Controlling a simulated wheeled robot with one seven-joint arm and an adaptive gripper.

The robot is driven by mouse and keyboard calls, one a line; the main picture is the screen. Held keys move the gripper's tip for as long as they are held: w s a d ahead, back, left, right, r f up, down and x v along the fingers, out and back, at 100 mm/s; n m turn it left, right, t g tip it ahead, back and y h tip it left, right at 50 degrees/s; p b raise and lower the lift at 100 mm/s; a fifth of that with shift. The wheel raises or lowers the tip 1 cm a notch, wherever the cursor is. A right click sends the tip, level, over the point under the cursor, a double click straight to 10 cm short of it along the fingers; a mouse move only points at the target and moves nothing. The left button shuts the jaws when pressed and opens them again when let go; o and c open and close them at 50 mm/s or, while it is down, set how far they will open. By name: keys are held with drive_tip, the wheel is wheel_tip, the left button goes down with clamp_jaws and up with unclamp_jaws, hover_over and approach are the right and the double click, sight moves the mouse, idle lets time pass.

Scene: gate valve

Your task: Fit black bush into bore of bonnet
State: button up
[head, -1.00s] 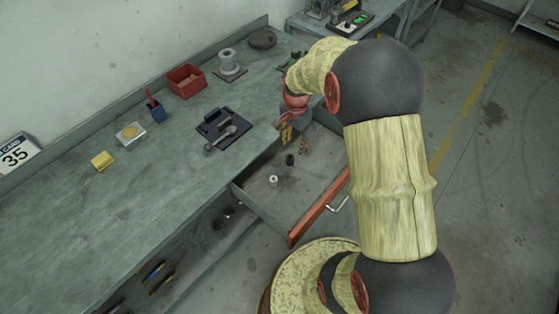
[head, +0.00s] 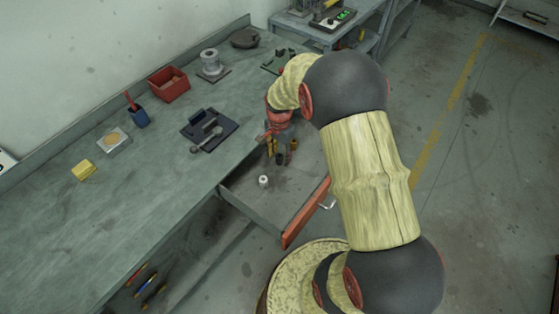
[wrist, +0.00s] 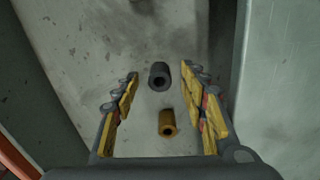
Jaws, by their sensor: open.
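The black bush (wrist: 159,76) stands on the floor of the open drawer, its bore facing up, in the wrist view. It also shows in the head view (head: 280,159), close below my gripper. My gripper (wrist: 160,82) is open and empty, its yellow-padded fingers on either side of the black bush in the picture, with gaps on both sides. A brass bush (wrist: 167,123) stands near it, also between the fingers in that view. A grey flanged cylinder (head: 211,64), which looks like the bonnet, stands on a plate at the back of the bench.
A white bush (head: 263,181) stands in the drawer (head: 306,214), whose walls border my gripper. On the bench (head: 125,200) are a dark tray (head: 225,128) with a metal part, a red bin (head: 169,86), a blue cup (head: 139,118) and a yellow block (head: 84,170).

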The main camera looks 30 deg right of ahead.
drive_tip(key=shift+r, duration=0.1)
drive_tip(key=shift+c, duration=0.6)
clamp_jaws()
